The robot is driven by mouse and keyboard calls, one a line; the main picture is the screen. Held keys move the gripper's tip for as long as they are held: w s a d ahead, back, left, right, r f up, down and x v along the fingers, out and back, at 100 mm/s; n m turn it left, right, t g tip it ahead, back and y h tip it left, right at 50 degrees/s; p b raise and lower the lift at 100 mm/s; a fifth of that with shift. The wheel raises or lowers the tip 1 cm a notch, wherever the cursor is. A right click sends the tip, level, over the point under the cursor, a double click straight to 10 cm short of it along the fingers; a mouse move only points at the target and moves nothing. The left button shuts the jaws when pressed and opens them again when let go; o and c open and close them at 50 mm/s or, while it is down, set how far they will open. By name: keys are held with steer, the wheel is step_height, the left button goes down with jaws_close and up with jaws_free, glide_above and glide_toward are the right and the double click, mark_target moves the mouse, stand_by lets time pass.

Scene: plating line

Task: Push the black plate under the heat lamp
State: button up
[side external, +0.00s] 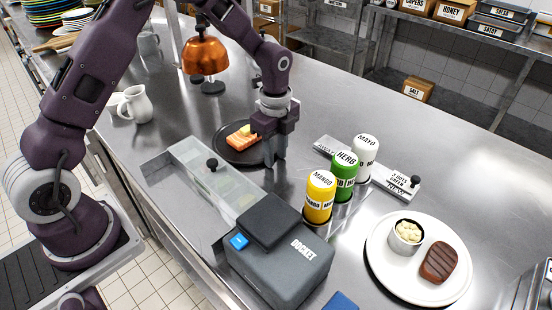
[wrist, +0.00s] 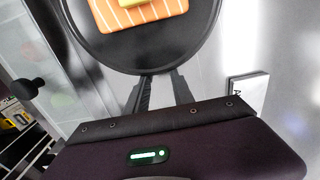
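The black plate (side external: 222,152) lies on the steel counter in the side view, with an orange grilled piece of fish (side external: 240,141) and a yellow pat on it. The copper heat lamp (side external: 204,56) hangs behind the plate, toward the upper left. My gripper (side external: 274,163) points down just right of the plate, low over the counter. In the wrist view, the plate (wrist: 105,60) fills the top. The two fingers of my gripper (wrist: 162,75) reach its near rim with a gap between them and nothing held. Whether they touch the rim is unclear.
A clear-lidded bin (side external: 190,180) stands in front of the plate. Mango (side external: 319,195), herb (side external: 345,176) and mayo (side external: 364,157) bottles stand right of my gripper. A docket printer (side external: 280,265) and a white plate (side external: 385,262) are in front.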

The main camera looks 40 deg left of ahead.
mark_target(231, 129)
steer(key=shift+a, duration=8.75)
steer(key=shift+w+d, duration=0.1)
steer(key=shift+d, duration=1.45)
steer(key=r, duration=0.2)
steer(key=d+r, duration=0.1)
steer(key=r, duration=0.4)
steer(key=shift+d+r, duration=0.5)
